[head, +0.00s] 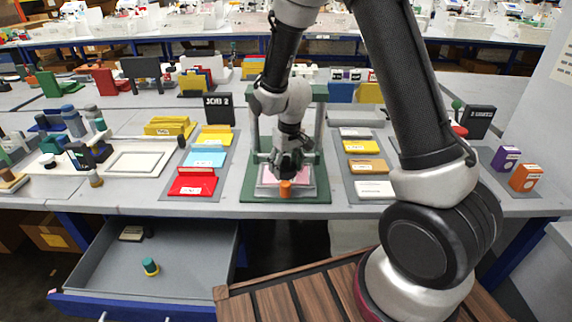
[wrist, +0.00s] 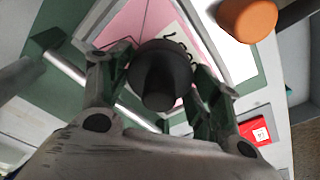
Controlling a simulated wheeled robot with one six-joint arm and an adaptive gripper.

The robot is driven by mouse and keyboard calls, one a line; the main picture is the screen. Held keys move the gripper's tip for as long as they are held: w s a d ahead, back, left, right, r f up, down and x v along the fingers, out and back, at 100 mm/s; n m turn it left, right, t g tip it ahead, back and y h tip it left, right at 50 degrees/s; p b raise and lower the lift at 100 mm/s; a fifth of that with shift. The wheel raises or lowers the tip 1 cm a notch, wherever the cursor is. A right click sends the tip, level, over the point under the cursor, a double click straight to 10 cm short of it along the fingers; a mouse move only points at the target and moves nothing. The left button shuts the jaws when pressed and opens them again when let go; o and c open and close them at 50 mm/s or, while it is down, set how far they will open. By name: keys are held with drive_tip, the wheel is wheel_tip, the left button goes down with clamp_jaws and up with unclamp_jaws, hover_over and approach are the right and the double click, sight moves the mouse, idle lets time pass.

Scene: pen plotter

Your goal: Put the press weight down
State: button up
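The press weight (wrist: 160,75) is a dark round piece with a knob, seen between my fingers in the wrist view. My gripper (wrist: 162,72) has one finger on each side of it and appears shut on it. In the head view my gripper (head: 288,163) points down inside the green press frame (head: 254,150), over the pink sheet (head: 268,179) on the press bed. The weight is hard to make out there against the dark fingers. In the wrist view the pink sheet (wrist: 132,32) and a marked white paper lie beneath it. The gap under the weight cannot be judged.
An orange knob (head: 285,189) stands at the press front, close to my gripper. Trays of coloured cards (head: 205,160) and (head: 365,165) flank the press. An open drawer (head: 150,262) juts out at the lower left. Job signs (head: 219,108) stand on the table.

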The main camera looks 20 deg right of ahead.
drive_tip(key=shift+o, duration=1)
drive_tip(key=shift+r, duration=0.1)
